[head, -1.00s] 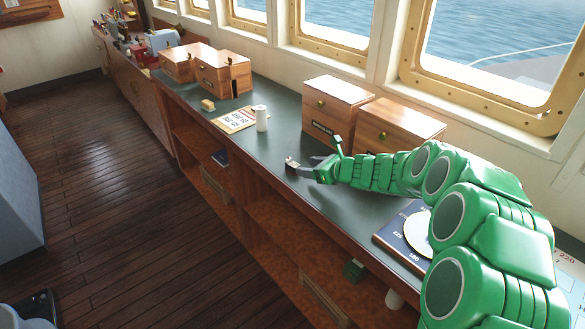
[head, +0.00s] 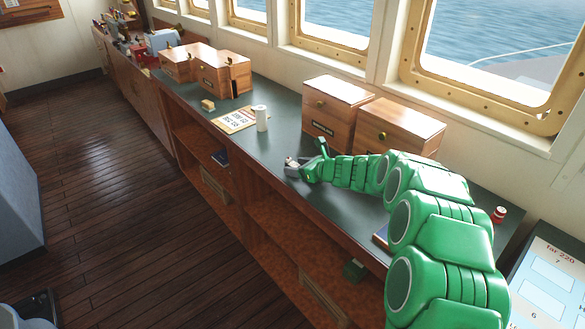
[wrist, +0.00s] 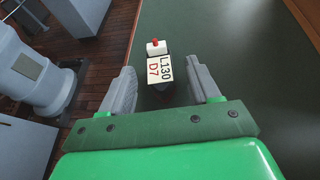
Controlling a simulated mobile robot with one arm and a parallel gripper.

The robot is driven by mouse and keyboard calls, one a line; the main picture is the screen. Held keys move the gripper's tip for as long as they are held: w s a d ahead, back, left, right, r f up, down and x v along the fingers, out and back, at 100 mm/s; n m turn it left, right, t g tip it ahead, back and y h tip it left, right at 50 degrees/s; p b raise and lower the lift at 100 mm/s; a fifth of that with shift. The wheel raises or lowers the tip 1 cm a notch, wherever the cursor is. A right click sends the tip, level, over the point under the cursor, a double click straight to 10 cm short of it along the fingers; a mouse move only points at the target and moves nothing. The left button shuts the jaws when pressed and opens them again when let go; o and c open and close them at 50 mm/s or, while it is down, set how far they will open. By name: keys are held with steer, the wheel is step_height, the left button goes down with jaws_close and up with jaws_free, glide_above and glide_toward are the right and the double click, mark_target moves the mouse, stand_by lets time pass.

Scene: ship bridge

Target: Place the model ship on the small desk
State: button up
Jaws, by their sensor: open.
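A small object with a white block, a red top and a label reading "L130 D7" (wrist: 160,72) stands on the green counter top, near its front edge. It looks like the model ship, but its dark lower part is mostly hidden. In the head view it is a tiny pale and red shape (head: 289,161) at my gripper's tip. My gripper (wrist: 163,88) is open, with one grey finger on each side of the object and visible gaps between. It also shows in the head view (head: 297,170). I cannot tell which surface is the small desk.
The long green counter (head: 285,105) carries wooden boxes (head: 333,110), a white cylinder (head: 261,118) and a printed card (head: 235,120). A red and white can (head: 498,214) stands at right, near a chart panel (head: 550,280). The dark wooden floor (head: 120,190) is clear at left.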

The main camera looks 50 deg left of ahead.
mark_target(293, 164)
steer(key=shift+x, duration=1.2)
steer(key=shift+r, duration=0.1)
steer(key=shift+c, duration=0.2)
steer(key=c, duration=1.1)
steer(key=shift+r, duration=0.5)
step_height(293, 164, up, 2)
steer(key=shift+r, duration=0.25)
steer(key=s+d+r, duration=0.7)
steer(key=d+r, duration=0.2)
steer(key=d, duration=0.3)
steer(key=shift+s+r, duration=0.2)
steer(key=shift+r, duration=0.05)
